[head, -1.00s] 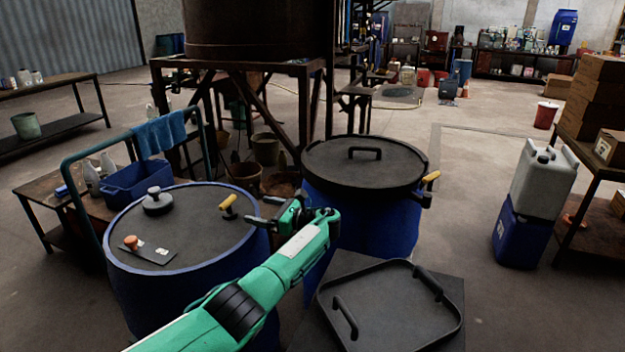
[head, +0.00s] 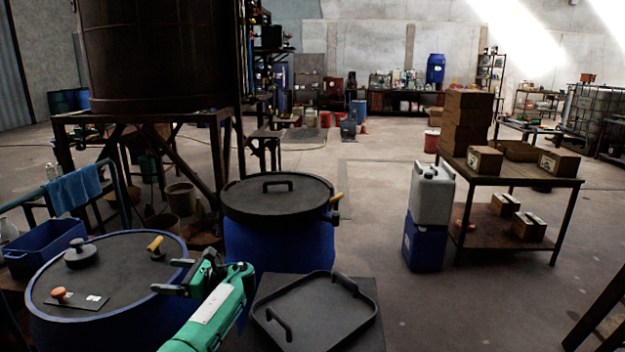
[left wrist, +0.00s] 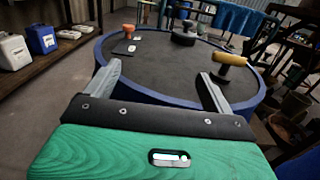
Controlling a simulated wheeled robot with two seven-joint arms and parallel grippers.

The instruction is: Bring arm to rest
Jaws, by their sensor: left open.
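My left gripper (head: 170,276) is open, its fingers apart and nothing between them. In the head view it shows in front of the right rim of the left blue vat (head: 110,323). In the left wrist view the open jaws (left wrist: 160,74) point towards that vat's dark lid (left wrist: 155,65). A yellow-handled tool (head: 155,244), a black knobbed piece (head: 81,254) and an orange knob (head: 60,295) on a small dark plate are on the lid. The yellow handle (left wrist: 230,59) looks close to the right finger, apparently beyond it. My right gripper is out of view.
A second blue vat (head: 280,243) with a black handled lid (head: 278,196) stands beyond my arm. A black tray (head: 315,311) is at front centre. Stacked jugs (head: 430,195) and a box-laden table (head: 510,181) stand right. Floor between tray and table is clear.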

